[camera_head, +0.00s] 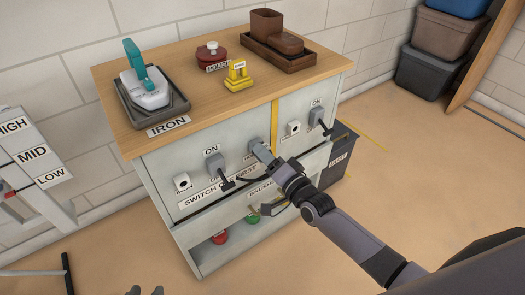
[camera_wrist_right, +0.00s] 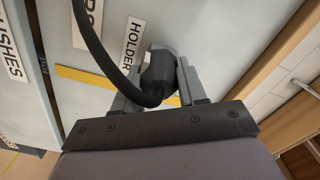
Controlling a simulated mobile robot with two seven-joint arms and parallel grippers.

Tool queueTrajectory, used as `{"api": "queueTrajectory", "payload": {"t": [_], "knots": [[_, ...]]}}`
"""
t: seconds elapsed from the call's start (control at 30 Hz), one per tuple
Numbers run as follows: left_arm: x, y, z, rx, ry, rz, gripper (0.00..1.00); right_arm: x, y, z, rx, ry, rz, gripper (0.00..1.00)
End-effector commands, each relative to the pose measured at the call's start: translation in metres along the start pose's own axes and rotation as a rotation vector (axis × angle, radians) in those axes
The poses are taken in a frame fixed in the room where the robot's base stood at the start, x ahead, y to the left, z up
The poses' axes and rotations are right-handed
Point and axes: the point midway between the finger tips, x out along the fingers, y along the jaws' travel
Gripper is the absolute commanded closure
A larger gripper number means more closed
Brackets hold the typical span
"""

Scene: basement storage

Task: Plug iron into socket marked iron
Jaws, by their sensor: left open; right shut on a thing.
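The iron (camera_head: 148,92), white with a teal handle, rests on a dark tray (camera_head: 178,110) on the cabinet top, above an IRON label (camera_head: 168,127). My right gripper (camera_head: 264,153) is at the middle of the cabinet front. It is shut on a black plug (camera_wrist_right: 158,74) with a black cable (camera_wrist_right: 92,45). The plug is close to the panel; I cannot tell whether it touches. My left gripper (camera_head: 146,291) is open and empty, barely showing at the bottom edge.
Grey switches (camera_head: 215,163) and (camera_head: 317,115) have black levers and ON labels. A polish tin (camera_head: 211,55), yellow object (camera_head: 238,76) and brown boot brush box (camera_head: 275,45) stand on top. A dark bin (camera_head: 338,160) stands right.

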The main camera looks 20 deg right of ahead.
Motion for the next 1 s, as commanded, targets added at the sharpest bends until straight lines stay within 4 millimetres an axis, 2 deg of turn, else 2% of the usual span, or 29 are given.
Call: {"api": "queueTrajectory", "payload": {"t": [1.0], "knots": [[-0.007,-0.001,-0.008,0.009,-0.002,-0.001,0.57,-0.018,-0.001,-0.001,0.000,0.000,-0.001,0.95]]}}
